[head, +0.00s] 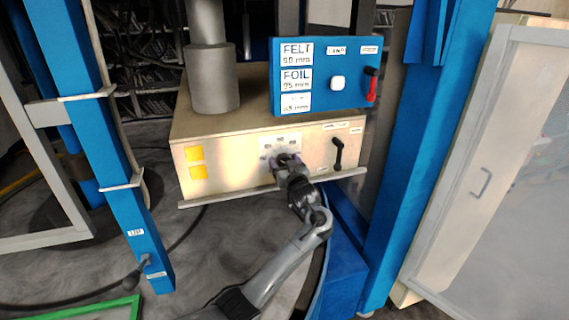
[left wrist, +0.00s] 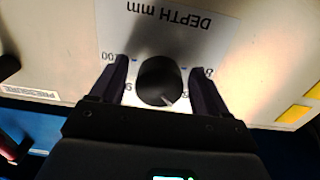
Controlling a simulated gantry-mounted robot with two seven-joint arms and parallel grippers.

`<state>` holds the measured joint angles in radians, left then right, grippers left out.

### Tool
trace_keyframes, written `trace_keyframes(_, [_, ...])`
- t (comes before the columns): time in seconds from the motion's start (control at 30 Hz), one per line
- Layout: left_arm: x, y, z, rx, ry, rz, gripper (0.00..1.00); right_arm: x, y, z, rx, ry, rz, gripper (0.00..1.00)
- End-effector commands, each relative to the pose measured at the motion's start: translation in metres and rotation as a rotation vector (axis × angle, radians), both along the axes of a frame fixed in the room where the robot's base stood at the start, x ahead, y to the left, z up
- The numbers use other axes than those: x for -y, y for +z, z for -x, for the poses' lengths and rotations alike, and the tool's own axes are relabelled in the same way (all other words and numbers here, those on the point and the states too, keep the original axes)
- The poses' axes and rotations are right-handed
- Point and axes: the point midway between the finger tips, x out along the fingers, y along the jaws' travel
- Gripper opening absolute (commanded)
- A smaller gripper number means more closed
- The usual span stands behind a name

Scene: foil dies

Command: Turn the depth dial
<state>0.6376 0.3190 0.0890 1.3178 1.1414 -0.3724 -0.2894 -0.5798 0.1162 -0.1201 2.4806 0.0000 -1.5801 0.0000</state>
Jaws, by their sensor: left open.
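The depth dial (left wrist: 158,82) is a round black knob with a short white pointer mark. It sits on a white scale plate (left wrist: 165,30) labelled "DEPTH mm", upside down in the left wrist view. The pointer mark points down and slightly right there. My left gripper (left wrist: 160,72) is open, with one dark finger on each side of the dial. Small gaps show between the fingers and the knob. In the head view, my left gripper (head: 284,162) is at the cream machine front (head: 235,170) and mostly hides the dial. My right gripper is in neither view.
A black lever (head: 338,153) is right of the dial. A blue panel (head: 325,102) with a white button (head: 338,83) and a red-handled switch (head: 371,85) stands above. Yellow labels (head: 195,153) are at left. A blue post (head: 410,150) rises at right.

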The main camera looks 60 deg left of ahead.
Motion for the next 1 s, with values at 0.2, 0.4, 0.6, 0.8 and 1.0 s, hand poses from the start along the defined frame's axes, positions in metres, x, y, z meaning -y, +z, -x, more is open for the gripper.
trace_keyframes(0.2, [0.0, 0.0, 0.0, 0.0, 0.0, 0.0, 0.45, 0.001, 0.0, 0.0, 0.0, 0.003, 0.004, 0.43])
trace_keyframes(0.4, [0.0, 0.0, 0.0, 0.0, 0.0, 0.0, 0.21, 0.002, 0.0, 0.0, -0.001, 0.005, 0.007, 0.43])
trace_keyframes(0.6, [0.0, 0.002, 0.0, -0.02, 0.0, -0.005, 0.21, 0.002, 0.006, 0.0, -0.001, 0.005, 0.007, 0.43])
trace_keyframes(0.8, [0.001, 0.004, 0.0, -0.105, -0.001, -0.026, 0.21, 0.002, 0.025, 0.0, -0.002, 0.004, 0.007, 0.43])
trace_keyframes(1.0, [0.001, 0.007, 0.001, -0.25, -0.001, -0.064, 0.21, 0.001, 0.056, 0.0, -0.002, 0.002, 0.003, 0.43])
